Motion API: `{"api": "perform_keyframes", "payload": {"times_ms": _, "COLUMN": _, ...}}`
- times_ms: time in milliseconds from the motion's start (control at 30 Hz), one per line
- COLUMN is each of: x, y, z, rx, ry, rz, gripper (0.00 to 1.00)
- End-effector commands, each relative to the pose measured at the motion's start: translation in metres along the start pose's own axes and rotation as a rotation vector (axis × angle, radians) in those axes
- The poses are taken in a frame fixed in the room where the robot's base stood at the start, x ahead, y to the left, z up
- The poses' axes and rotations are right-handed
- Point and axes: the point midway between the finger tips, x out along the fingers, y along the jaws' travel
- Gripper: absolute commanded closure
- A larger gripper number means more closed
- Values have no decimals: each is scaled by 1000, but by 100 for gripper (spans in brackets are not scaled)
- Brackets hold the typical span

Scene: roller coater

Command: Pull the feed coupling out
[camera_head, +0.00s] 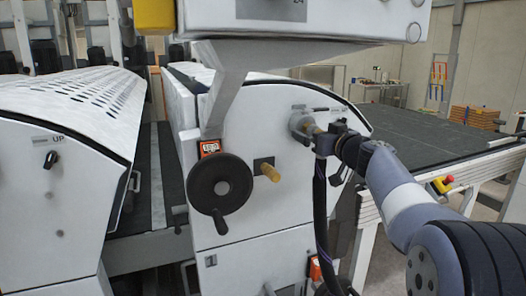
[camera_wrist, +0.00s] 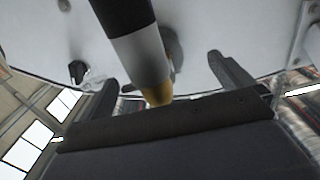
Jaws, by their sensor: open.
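My gripper (camera_head: 326,138) is close at the coupling. In the wrist view its two fingers (camera_wrist: 163,72) are spread, one on each side, with visible gaps. Any contact at the coupling is unclear.
A black hose (camera_head: 320,210) hangs below my gripper. A black handwheel (camera_head: 220,184) and a brass-coloured knob (camera_head: 268,172) stick out left of it. A grey overhead housing (camera_head: 300,18) is above. A dark conveyor table (camera_head: 430,135) extends right behind my arm.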

Motion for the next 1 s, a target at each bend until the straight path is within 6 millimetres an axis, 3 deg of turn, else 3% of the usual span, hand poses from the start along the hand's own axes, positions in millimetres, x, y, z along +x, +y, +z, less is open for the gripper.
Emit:
{"api": "perform_keyframes", "payload": {"times_ms": 133, "x": 0, "y": 0, "z": 0, "rx": 0, "ry": 0, "rz": 0, "gripper": 0}}
{"api": "perform_keyframes", "payload": {"times_ms": 1000, "x": 0, "y": 0, "z": 0, "rx": -1, "ry": 0, "rz": 0, "gripper": 71}}
